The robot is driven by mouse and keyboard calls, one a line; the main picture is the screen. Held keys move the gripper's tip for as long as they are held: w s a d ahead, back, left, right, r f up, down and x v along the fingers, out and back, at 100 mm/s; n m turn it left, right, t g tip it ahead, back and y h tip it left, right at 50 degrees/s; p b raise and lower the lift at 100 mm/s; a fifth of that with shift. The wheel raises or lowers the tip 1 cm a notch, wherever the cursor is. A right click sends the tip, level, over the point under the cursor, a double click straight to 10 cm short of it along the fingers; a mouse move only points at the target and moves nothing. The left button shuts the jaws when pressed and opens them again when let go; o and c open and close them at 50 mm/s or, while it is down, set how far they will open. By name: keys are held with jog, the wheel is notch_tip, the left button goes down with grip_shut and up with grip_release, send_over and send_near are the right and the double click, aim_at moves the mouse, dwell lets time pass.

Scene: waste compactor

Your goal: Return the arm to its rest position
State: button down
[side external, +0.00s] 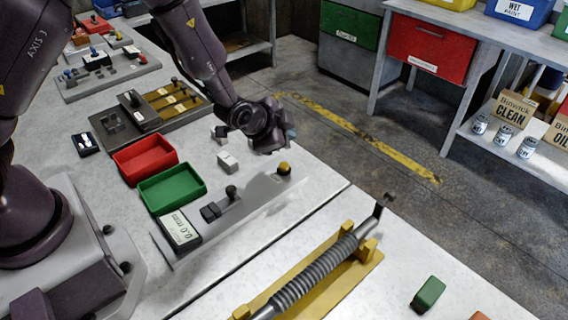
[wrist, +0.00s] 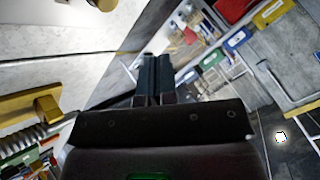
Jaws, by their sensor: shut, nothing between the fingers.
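My gripper (wrist: 154,78) shows in the wrist view with its two dark fingers side by side and shut, nothing between them. In the side external view my gripper (side external: 289,134) hangs off the end of my bent arm, above the bench and near its far edge. The fingers point away toward the floor side, and they are partly hidden behind my wrist there. My gripper is apart from the objects around it.
A spring on a yellow stand (side external: 371,262) stands at the front. The floor beyond is open.

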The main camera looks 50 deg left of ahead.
jog(key=s+g, duration=0.1)
jog(key=s+f+n+g, duration=0.1)
jog(key=s, duration=0.1)
jog(key=s+f+g, duration=0.1)
jog(key=shift+s+d+f+n, duration=0.15)
jog(key=shift+s+f+n, duration=0.05)
jog(key=shift+n, duration=0.2)
jog(key=s+a+r+n, duration=0.2)
jog(key=s+r+n, duration=0.1)
jog(key=s+r, duration=0.8)
jog(key=s+a+r+n+h, duration=0.1)
jog(key=s+a+r+n, duration=0.1)
jog(key=s+r, duration=0.9)
notch_tip(320, 180, up, 5)
jog(key=shift+s+f+n+g, duration=0.15)
jog(key=shift+n+g, duration=0.15)
jog(key=shift+n, duration=0.2)
